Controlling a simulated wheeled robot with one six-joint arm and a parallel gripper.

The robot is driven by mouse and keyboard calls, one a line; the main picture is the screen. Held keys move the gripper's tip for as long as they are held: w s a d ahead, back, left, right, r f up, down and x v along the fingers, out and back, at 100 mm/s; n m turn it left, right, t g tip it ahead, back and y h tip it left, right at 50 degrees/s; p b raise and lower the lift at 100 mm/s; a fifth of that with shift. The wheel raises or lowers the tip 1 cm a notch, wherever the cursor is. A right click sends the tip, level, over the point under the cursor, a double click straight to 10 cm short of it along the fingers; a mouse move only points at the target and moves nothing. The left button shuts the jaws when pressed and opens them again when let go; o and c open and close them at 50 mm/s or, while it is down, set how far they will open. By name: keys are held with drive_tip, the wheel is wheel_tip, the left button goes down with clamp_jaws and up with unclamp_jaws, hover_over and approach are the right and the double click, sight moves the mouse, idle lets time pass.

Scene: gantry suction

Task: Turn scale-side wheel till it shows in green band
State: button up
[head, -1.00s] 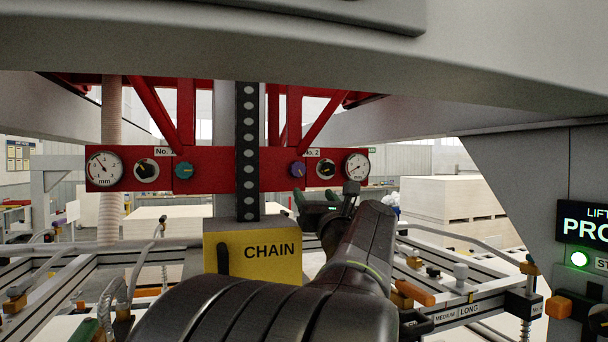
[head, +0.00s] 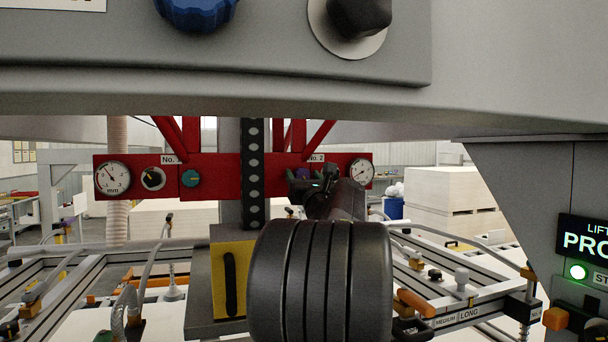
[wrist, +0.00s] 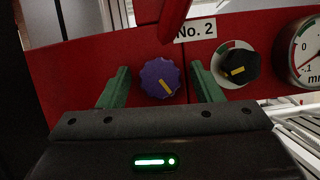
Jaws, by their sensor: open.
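A purple knurled knob with a yellow mark (wrist: 160,78) sits on the red beam, left of a black knob (wrist: 235,66) with a yellow pointer and a coloured ring that has some green and red. A round mm gauge (wrist: 306,52) is at the far right, cut off. My gripper (wrist: 162,84) is open, one green finger left and one right of the purple knob; I cannot tell whether they touch it. In the head view my gripper (head: 312,187) is at the beam and partly hides this knob; the right gauge (head: 361,173) shows beside it.
The beam's left half carries another gauge (head: 112,179), a black dial knob (head: 153,179) and a teal knob (head: 190,178). A black perforated column (head: 252,175) stands left of my gripper. A grey panel with a blue knob (head: 197,12) hangs overhead. A yellow block (head: 231,280) is below.

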drive_tip(key=c, duration=1)
drive_tip(key=shift+n+y+b, duration=0.3)
drive_tip(key=shift+n+y, duration=0.1)
drive_tip(key=shift+n, duration=0.2)
drive_tip(key=n+y+b, duration=0.1)
drive_tip(key=n, duration=0.2)
drive_tip(key=shift+f+g, duration=0.1)
drive_tip(key=shift+g, duration=0.3)
drive_tip(key=shift+d+n+g+y+b, duration=0.1)
drive_tip(key=shift+n+g+y+b, duration=0.5)
drive_tip(key=shift+n, duration=1)
drive_tip(key=shift+n+g+y+b, duration=0.15)
drive_tip(key=shift+n+g+y, duration=0.45)
drive_tip(key=shift+n, duration=1)
drive_tip(key=shift+y, duration=0.4)
drive_tip(key=o, duration=1)
